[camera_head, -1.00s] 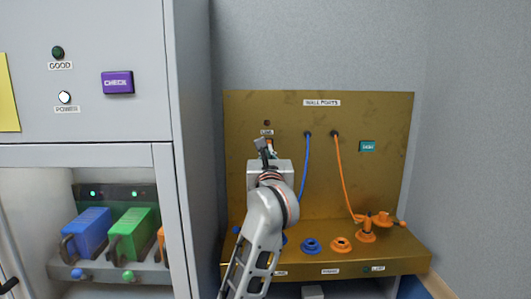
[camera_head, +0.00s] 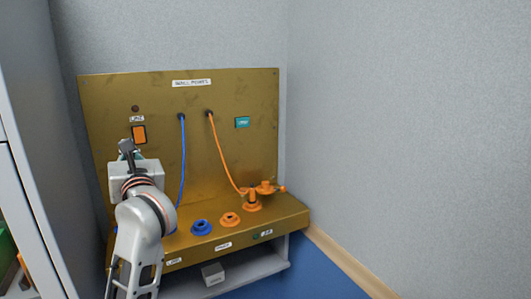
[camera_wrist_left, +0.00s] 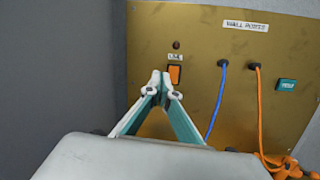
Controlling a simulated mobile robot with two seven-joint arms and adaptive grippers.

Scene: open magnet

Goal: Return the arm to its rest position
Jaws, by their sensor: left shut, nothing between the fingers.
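My left gripper (camera_head: 127,146) is raised in front of the brass wall-ports panel (camera_head: 97,120), at the lower left of the head view. In the left wrist view the gripper (camera_wrist_left: 161,78) has its fingertips together with nothing between them. The tips appear just left of and below the orange switch (camera_wrist_left: 175,74) under the line label. That switch also shows in the head view (camera_head: 139,134), above the gripper. I cannot tell for sure whether the fingers touch the panel. My right gripper is not in view.
A blue cable (camera_head: 183,160) and an orange cable (camera_head: 220,150) hang from the panel. A blue port (camera_head: 202,228), an orange port (camera_head: 230,219) and an orange valve-like fitting (camera_head: 252,203) stand on the ledge. A grey cabinet (camera_head: 32,180) stands left; a bare wall (camera_head: 410,120) is right.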

